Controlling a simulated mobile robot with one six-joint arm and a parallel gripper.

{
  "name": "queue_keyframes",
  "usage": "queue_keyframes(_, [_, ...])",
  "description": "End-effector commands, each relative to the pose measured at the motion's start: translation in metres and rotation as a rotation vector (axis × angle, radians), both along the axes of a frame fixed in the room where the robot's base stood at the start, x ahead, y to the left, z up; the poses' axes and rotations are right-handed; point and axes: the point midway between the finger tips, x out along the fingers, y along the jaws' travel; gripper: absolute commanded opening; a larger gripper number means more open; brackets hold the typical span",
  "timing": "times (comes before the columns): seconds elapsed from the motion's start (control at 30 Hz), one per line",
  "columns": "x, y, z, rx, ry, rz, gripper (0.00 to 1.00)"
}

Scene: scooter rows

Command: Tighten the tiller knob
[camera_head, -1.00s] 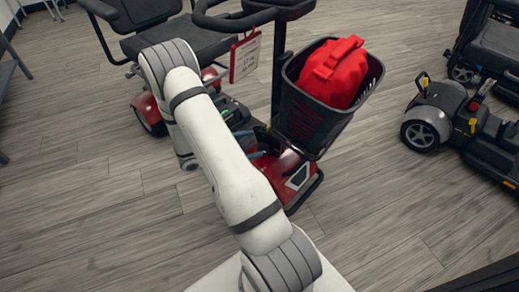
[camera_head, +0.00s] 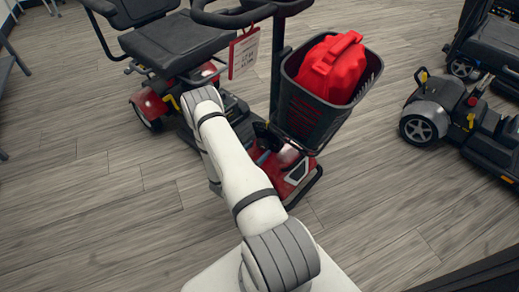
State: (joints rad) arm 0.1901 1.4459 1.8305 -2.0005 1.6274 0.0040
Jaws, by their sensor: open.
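A red mobility scooter (camera_head: 297,176) stands ahead, its black tiller post (camera_head: 277,85) rising between the seat and the front basket. The tiller's black handlebar (camera_head: 235,17) is cut by the top edge of the picture. I cannot make out the tiller knob; small dark and yellow parts show low on the post, too small to tell. My white arm reaches from the bottom centre up toward the scooter's footwell and hides part of it. My gripper is not visible; the arm's far end is hidden behind its own links.
A black basket (camera_head: 303,111) holding a red bag-like item (camera_head: 332,68) hangs at the tiller's front. A tag (camera_head: 243,54) hangs from the handlebar. The black seat (camera_head: 178,42) is behind left. Another scooter (camera_head: 445,115) stands at right. Wood floor (camera_head: 90,215) is clear at left.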

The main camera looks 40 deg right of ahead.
Motion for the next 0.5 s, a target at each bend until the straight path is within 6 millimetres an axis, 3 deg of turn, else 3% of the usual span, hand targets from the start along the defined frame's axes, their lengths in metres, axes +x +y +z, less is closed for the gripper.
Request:
queue_keyframes(0.2, [0.005, -0.019, 0.0, 0.0, -0.001, 0.0, 0.71])
queue_keyframes(0.5, [0.006, -0.02, 0.001, 0.0, 0.0, 0.002, 0.69])
